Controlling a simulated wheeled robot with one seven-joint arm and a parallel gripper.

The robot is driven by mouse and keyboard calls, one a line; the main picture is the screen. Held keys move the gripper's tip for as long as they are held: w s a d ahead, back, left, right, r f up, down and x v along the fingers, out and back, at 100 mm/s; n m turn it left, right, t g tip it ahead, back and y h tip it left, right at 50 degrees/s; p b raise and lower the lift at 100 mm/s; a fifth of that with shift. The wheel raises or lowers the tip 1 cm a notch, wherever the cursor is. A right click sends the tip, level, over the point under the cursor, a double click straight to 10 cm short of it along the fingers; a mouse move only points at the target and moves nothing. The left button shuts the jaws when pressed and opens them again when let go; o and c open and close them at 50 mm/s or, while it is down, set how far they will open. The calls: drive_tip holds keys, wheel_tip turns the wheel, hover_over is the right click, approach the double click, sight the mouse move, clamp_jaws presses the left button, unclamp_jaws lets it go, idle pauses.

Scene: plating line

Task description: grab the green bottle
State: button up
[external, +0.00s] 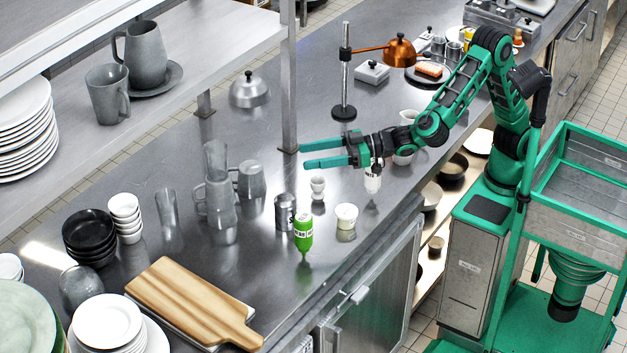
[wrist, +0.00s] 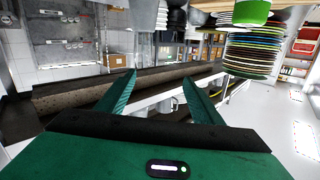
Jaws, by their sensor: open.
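The green bottle (external: 303,236) stands on the steel counter in the external view, near its front edge. It has a white label and its narrow end points down. My gripper (external: 305,156) is open and empty above the counter, with its fingers pointing left. It is higher in the picture than the bottle and well apart from it. In the wrist view, my two green fingers (wrist: 158,88) are spread with nothing between them. A green shape (wrist: 252,12) at the top edge there is cut off, and I cannot tell whether it is the bottle.
A grey can (external: 285,212) and a white cup (external: 346,216) stand beside the bottle. A shelf post (external: 289,80) rises behind.

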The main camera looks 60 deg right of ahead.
sight(304, 237)
drive_tip(key=s+a+f+n+g+y, duration=0.1)
drive_tip(key=s+a+f+n+y, duration=0.15)
drive_tip(key=s+a+f, duration=0.65)
drive_tip(key=f+x, duration=0.1)
drive_tip(key=x, duration=0.8)
drive_tip(key=shift+f, duration=0.35)
drive_tip(key=shift+w, duration=0.1)
drive_tip(key=shift+c, duration=0.5)
drive_tip(key=c, duration=0.7)
